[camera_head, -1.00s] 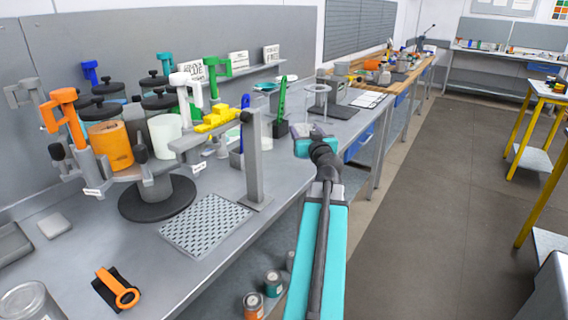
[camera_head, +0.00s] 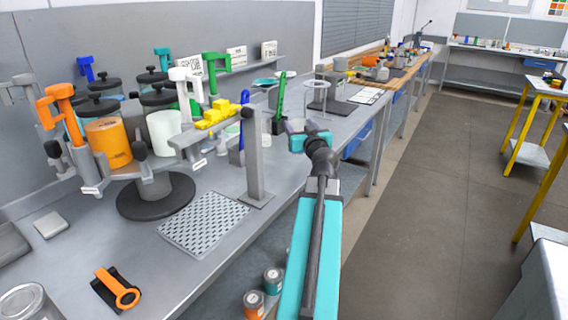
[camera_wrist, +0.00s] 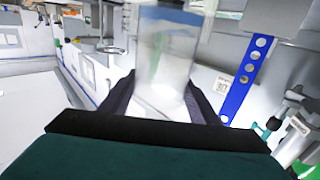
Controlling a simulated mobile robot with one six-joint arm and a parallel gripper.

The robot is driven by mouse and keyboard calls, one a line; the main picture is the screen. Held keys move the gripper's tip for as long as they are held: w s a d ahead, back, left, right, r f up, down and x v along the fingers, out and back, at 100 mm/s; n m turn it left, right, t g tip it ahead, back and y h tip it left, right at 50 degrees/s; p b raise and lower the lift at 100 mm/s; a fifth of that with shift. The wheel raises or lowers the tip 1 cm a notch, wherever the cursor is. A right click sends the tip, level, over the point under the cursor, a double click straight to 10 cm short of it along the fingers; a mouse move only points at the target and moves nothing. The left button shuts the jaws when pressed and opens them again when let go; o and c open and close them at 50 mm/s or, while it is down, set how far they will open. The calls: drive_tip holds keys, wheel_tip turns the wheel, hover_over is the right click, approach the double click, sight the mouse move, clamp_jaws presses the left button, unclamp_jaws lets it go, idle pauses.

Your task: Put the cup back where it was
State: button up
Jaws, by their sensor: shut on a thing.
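My gripper (camera_head: 294,128) is over the front edge of the bench, right of the grey post, in the head view. In the wrist view, a clear, see-through cup (camera_wrist: 168,55) stands between the dark fingers (camera_wrist: 160,100), which are shut on it. In the head view I cannot make out the cup clearly at the gripper.
The grey bench (camera_head: 75,265) holds a drum agitator with an orange drum (camera_head: 108,143) and a white drum (camera_head: 164,132). A grey post (camera_head: 254,155) stands left of my gripper. A ring stand (camera_head: 318,97) is behind it. The aisle floor (camera_head: 440,190) is clear.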

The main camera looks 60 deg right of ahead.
drive_tip(key=a+f+n+t+y+b, duration=0.1)
drive_tip(key=a+n+t+y+b, duration=0.2)
drive_tip(key=a+b, duration=1)
drive_tip(key=shift+a+f+n+t+y, duration=0.25)
drive_tip(key=shift+n+y, duration=0.35)
drive_tip(key=shift+y, duration=0.7)
drive_tip(key=shift+w+d+r+p, duration=0.2)
drive_tip(key=shift+d+r+p, duration=0.05)
drive_tip(key=shift+p, duration=0.6)
drive_tip(key=p, duration=0.2)
drive_tip(key=d+p, duration=0.1)
drive_tip(key=p, duration=0.1)
drive_tip(key=shift+w+d+p, duration=0.3)
drive_tip(key=shift+w+p, duration=0.05)
drive_tip(key=shift+w+d+f+p, duration=0.1)
drive_tip(key=shift+d+p, duration=0.1)
drive_tip(key=shift+p, duration=0.5)
drive_tip(key=w+d+f+p, duration=0.1)
drive_tip(key=w+d+p, duration=0.1)
drive_tip(key=d, duration=0.4)
drive_tip(key=w+d+p, duration=0.3)
drive_tip(key=d+p, duration=0.1)
drive_tip(key=d, duration=0.2)
drive_tip(key=shift+w+f+p, duration=0.3)
drive_tip(key=shift+f+p, duration=0.05)
